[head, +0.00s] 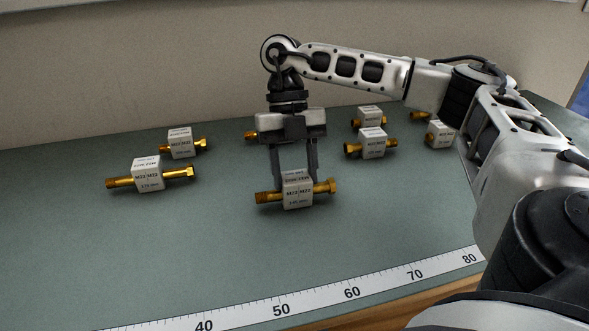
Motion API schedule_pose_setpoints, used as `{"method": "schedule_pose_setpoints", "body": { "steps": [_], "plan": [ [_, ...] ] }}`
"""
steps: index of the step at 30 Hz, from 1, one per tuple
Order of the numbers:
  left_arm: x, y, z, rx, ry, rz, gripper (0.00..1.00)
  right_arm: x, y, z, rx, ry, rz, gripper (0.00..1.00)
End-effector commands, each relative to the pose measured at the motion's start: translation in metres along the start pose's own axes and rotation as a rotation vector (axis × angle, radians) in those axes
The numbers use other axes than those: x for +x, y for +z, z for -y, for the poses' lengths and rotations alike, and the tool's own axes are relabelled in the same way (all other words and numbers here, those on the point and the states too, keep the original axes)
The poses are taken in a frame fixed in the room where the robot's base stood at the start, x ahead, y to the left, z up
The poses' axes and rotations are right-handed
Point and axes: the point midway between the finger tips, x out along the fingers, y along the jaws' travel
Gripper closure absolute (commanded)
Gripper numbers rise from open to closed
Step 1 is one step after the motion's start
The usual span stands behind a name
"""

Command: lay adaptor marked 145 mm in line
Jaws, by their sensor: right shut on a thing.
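My right gripper (296,178) points down with its two fingers on either side of the white block of a brass adaptor (297,194). It is shut on this adaptor, whose label seems to read 145 mm in small print. The adaptor lies level, its brass ends pointing left and right. I cannot tell whether it touches the bench or hangs just above it. A similar adaptor (150,175), with a label that seems to read 175 mm, lies to the left. My left gripper is not in view.
More block adaptors lie behind: one at the back left (180,143), others at right (373,143) (370,117) (440,134). One is mostly hidden behind my gripper. A ruler strip (316,301) runs along the bench's front edge. The green bench (230,260) is clear before the held adaptor.

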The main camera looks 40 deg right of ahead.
Motion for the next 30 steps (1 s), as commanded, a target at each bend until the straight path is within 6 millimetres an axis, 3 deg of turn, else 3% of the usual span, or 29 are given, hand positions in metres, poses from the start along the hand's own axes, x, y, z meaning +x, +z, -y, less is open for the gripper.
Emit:
{"method": "schedule_pose_setpoints", "body": {
  "steps": [6,7,9,20,26,30],
  "plan": [
    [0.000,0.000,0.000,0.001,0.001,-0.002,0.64,0.002,0.001,0.000,0.000,0.000,0.000,0.80],
    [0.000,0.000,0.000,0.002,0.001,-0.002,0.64,0.002,0.001,0.000,0.000,0.000,0.000,0.47],
    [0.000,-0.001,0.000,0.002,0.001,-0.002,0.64,0.001,0.001,0.000,0.000,0.000,0.000,0.31],
    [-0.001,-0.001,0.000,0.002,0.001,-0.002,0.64,-0.004,-0.001,-0.001,0.000,0.001,0.002,0.31],
    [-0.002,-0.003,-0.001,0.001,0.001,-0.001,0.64,-0.038,0.000,-0.002,-0.001,0.004,0.005,0.31],
    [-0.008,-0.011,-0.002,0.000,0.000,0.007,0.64,-0.075,-0.003,-0.001,0.000,0.003,0.005,0.31]
  ]
}}
